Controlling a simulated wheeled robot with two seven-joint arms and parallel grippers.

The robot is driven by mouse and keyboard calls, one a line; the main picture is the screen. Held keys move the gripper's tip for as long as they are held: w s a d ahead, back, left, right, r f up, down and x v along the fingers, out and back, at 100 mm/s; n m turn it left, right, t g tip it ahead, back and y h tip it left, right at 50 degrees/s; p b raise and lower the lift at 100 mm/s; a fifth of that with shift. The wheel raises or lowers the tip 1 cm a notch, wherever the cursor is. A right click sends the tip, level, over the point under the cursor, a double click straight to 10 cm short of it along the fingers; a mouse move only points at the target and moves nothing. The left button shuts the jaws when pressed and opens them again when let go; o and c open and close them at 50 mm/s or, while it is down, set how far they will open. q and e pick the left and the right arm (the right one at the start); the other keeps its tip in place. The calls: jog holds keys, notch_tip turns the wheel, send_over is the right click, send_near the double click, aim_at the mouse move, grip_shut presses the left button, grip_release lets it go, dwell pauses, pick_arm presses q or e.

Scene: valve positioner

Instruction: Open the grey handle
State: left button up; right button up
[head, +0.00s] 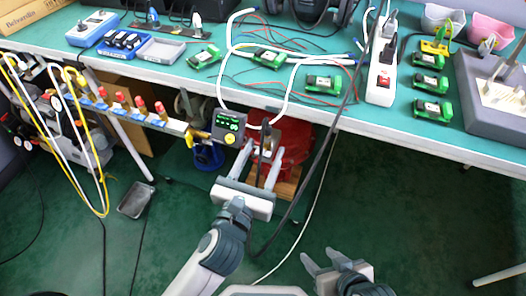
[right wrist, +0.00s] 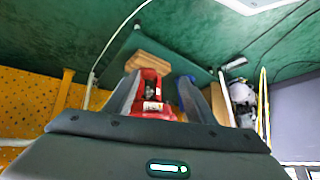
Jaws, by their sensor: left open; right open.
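The valve positioner (head: 229,126), a dark box with a lit green display, sits below the bench's front edge in the head view. A red valve body (head: 294,138) is behind and right of it, and also shows in the right wrist view (right wrist: 152,108). A dark upright lever-like part (head: 265,136) shows between my left fingertips. I cannot tell whether it is the grey handle or whether the fingers touch it. My left gripper (head: 261,150) is open, just right of the positioner, hiding part of the valve. My right gripper (head: 319,254) is open and empty, lower right, away from the valve.
The green bench (head: 430,148) overhangs the valve area, with several green modules and a power strip (head: 383,75). A pipe with red-capped fittings (head: 140,105) and yellow hose is left. Cables hang right of the left gripper. The green floor (head: 400,215) at right is mostly clear.

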pick_arm(q)
jog(key=shift+w, duration=0.15)
jog(key=c, duration=1)
jog(key=shift+c, duration=0.2)
jog(key=m+p, duration=0.2)
jog(key=p, duration=0.2)
jog(key=shift+r+m, duration=0.1)
jog(key=shift+m, duration=0.2)
pick_arm(e)
jog(key=s+d+g+h, duration=0.1)
jog(key=s+d+g, duration=0.2)
jog(key=d, duration=0.2)
jog(key=shift+f+h, duration=0.4)
jog(key=shift+s, duration=0.1)
pick_arm(q)
jog(key=o, duration=1)
